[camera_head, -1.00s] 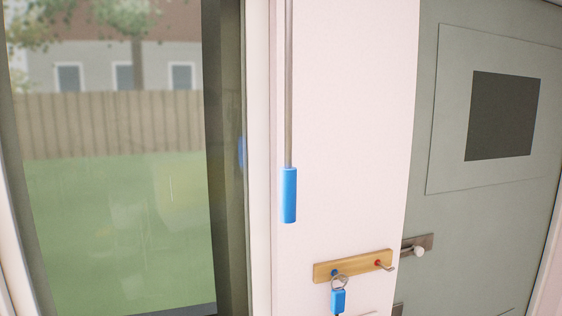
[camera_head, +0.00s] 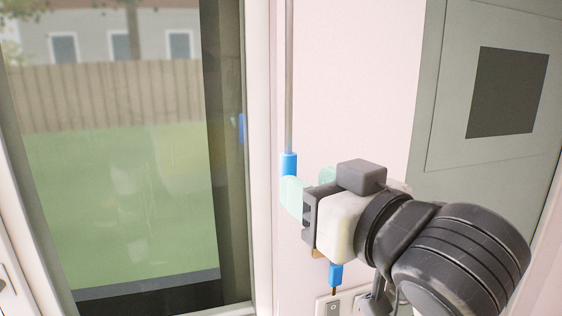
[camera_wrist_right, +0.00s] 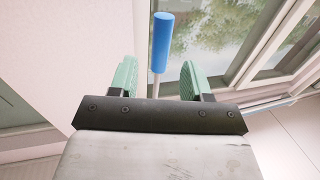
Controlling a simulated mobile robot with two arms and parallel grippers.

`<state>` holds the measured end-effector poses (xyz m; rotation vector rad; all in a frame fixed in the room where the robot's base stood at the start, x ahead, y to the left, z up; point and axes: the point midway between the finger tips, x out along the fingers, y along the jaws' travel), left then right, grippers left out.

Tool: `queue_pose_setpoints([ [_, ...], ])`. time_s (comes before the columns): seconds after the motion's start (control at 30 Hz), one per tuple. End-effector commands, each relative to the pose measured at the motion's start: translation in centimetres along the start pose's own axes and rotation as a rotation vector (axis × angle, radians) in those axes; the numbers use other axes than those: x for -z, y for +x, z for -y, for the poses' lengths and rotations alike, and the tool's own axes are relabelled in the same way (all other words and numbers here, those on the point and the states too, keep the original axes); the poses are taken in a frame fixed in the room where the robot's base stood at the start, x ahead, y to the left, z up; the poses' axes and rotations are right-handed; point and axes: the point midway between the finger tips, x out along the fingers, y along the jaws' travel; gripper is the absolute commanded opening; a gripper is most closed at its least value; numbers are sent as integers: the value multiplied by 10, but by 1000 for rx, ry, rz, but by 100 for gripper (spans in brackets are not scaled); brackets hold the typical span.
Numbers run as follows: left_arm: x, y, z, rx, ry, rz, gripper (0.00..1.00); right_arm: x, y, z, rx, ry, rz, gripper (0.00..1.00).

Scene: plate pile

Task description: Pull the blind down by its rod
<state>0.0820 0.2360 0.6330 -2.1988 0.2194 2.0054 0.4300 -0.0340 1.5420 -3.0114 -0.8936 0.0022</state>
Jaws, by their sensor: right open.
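The blind's thin grey rod (camera_head: 289,75) hangs upright in front of the pale wall, with a blue handle (camera_head: 289,162) at its lower end. My right gripper (camera_head: 308,188) is open at the handle's height, and one pale green finger hides the handle's lower part in the head view. In the right wrist view, the blue handle (camera_wrist_right: 162,42) and part of the rod (camera_wrist_right: 155,88) show between the two open fingers of the gripper (camera_wrist_right: 158,66). I cannot tell whether a finger touches it. The blind itself and my left gripper are not in view.
A framed window (camera_head: 150,200) is left of the rod. A grey-green door (camera_head: 455,165) with a dark panel is at the right. A blue key tag (camera_head: 336,275) hangs below my gripper, above a wall switch (camera_head: 328,307); the hook board is mostly hidden.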

Motion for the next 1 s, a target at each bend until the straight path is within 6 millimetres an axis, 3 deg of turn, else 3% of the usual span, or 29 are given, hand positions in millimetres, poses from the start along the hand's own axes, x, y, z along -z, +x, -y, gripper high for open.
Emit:
queue_pose_setpoints([
  [0.3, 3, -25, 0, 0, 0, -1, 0, 3, 57, 0, -2, 1, 3, 48],
  [0.5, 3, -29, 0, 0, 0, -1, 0, 1, 71, -1, -2, 0, 0, 48],
  [0.77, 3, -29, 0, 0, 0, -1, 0, 0, 72, -1, -2, 0, -1, 48],
  [1.0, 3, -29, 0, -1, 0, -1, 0, 0, 72, -1, -2, 0, -1, 14],
])
